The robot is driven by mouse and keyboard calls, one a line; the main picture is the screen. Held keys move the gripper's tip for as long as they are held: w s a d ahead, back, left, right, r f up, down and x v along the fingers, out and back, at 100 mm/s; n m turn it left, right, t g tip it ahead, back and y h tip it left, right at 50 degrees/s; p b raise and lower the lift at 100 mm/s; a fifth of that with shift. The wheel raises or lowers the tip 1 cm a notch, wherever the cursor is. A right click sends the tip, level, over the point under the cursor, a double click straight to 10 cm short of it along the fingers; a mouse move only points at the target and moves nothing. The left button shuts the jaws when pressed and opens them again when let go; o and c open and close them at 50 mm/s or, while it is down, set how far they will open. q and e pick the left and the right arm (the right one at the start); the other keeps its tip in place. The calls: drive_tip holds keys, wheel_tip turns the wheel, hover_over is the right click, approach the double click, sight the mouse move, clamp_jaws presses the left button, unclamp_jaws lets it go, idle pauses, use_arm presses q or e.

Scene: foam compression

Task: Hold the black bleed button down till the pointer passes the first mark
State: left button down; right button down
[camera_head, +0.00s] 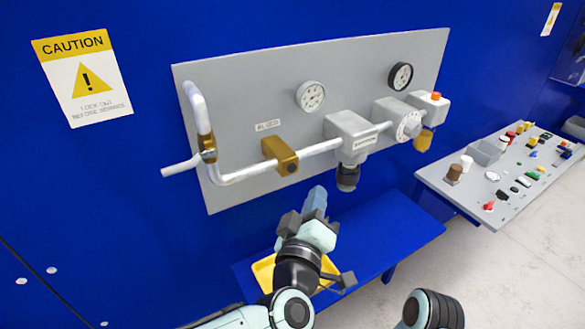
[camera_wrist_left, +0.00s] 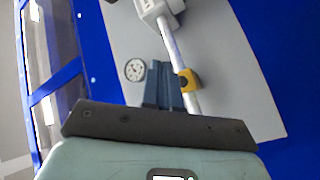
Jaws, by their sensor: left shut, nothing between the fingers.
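The black bleed button (camera_head: 291,168) is a small dark disc on the front of a brass block (camera_head: 280,154) on the white pipe. The brass block also shows in the left wrist view (camera_wrist_left: 189,80), just right of my fingers; the button cannot be made out there. A white round gauge (camera_head: 311,96) sits above the pipe, and a white gauge shows in the wrist view (camera_wrist_left: 135,70). Its pointer is too small to read. My left gripper (camera_head: 317,195) is shut and empty, below and right of the button, apart from it in the head view. My right gripper is not in view.
A grey panel (camera_head: 240,75) carries the pipe, a grey filter unit (camera_head: 350,132), a black-rimmed gauge (camera_head: 400,76) and a lever (camera_head: 183,166). A blue shelf (camera_head: 400,232) with a yellow tray (camera_head: 264,272) lies below. A side table (camera_head: 460,203) at right holds small parts.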

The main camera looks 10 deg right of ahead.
use_arm(q)
drive_tip(key=shift+w+a, duration=0.3)
drive_tip(key=shift+w, duration=0.55)
drive_tip(key=shift+w+a, duration=0.35)
drive_tip(key=shift+w, duration=0.55)
drive_tip(key=shift+w+a, duration=0.3)
drive_tip(key=shift+w, duration=0.55)
drive_tip(key=shift+w+a, duration=0.2)
drive_tip(key=shift+w, duration=0.2)
drive_tip(key=shift+w, duration=0.2)
drive_tip(key=shift+w+a, duration=0.25)
drive_tip(key=shift+w, duration=0.1)
idle(2.7)
drive_tip(key=shift+s, duration=0.15)
drive_tip(key=shift+s+d+f+b, duration=0.1)
drive_tip(key=shift+s+d+b, duration=0.25)
drive_tip(key=shift+s, duration=0.35)
drive_tip(key=shift+s+d, duration=0.3)
drive_tip(key=shift+s, duration=0.5)
drive_tip(key=shift+s+d, duration=0.3)
drive_tip(key=shift+s, duration=0.5)
drive_tip(key=shift+s+d, duration=0.3)
drive_tip(key=shift+s, duration=0.5)
